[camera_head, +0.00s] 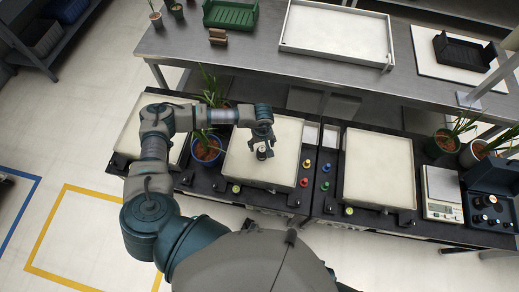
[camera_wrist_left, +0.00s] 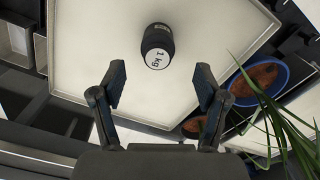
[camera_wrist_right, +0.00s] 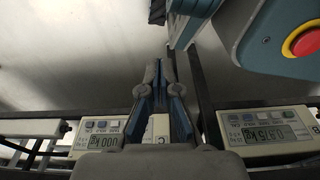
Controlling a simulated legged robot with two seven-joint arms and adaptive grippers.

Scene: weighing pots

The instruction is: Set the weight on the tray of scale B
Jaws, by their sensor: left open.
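The weight (camera_head: 262,153) is a small dark cylinder with a white face. It is on the pale middle tray (camera_head: 284,180). In the left wrist view the weight (camera_wrist_left: 157,40) shows a "1 kg" label, and the tray (camera_wrist_left: 90,60) spreads around it. My left gripper (camera_head: 262,138) is just above the weight; in its wrist view the fingers (camera_wrist_left: 160,80) are spread wide, with nothing between them. My right gripper (camera_wrist_right: 165,75) has its fingers close together and empty. It is not visible in the head view. The scale letters are too small to read in the head view.
Pale trays stand to the left (camera_head: 135,130) and right (camera_head: 378,165). A potted plant (camera_head: 206,148) is beside the middle tray. Coloured knobs (camera_head: 306,164) and a small balance (camera_head: 441,190) are to the right. Behind is a steel bench (camera_head: 180,45). The right wrist view shows a display (camera_wrist_right: 268,135).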

